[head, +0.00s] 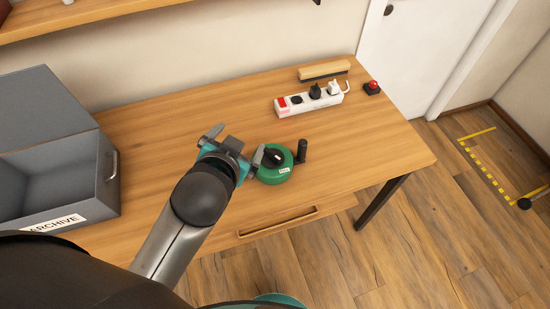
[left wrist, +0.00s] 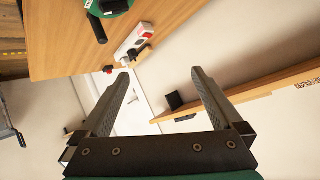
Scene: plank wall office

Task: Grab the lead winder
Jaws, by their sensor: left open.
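The lead winder (head: 274,172) is a round green reel with a black crank handle at its right side. It lies on the wooden desk (head: 180,113), near the front edge. My left gripper (head: 236,143) is open and empty, just left of the winder. In the head view its right finger overlaps the winder's left edge; I cannot tell whether they touch. In the left wrist view the winder (left wrist: 113,6) is cut off at the top edge, outside the open fingers (left wrist: 160,73). My right gripper is not in view.
A grey archive box (head: 107,190) stands open at the left. A power strip (head: 309,101) with plugs, a wooden-backed brush (head: 324,70) and a red button (head: 372,87) sit at the back right. A shelf (head: 100,12) runs above. Desk behind the gripper is clear.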

